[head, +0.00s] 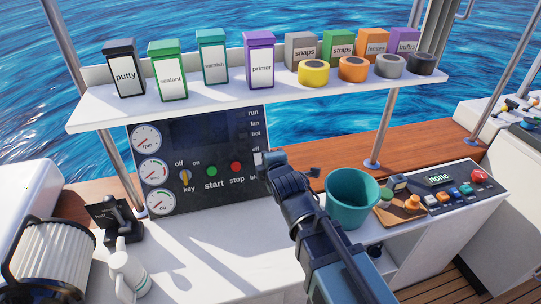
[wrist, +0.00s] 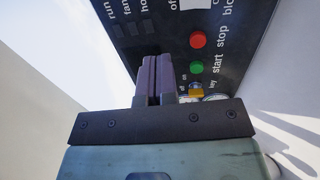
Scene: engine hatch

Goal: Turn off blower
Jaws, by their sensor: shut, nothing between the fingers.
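The dark control panel (head: 215,150) stands upright under the shelf. At its right edge is a white blower switch (head: 258,158), below an "off" label and above a partly hidden label beginning "bl". My gripper's wrist covers part of this area. The switch also shows at the top edge of the wrist view (wrist: 197,3), cut off, so its position cannot be told. My gripper (wrist: 160,62) is shut and empty, its fingers pointing at the panel beside the red stop button (wrist: 198,40) and green start button (wrist: 197,68). Contact with the panel cannot be told.
A yellow key switch (head: 185,177) and gauges (head: 146,138) are on the panel's left. The shelf (head: 220,106) with boxes and tape rolls overhangs it. A teal bucket (head: 352,200) and button console (head: 440,190) stand right of my arm. The white counter before the panel is mostly clear.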

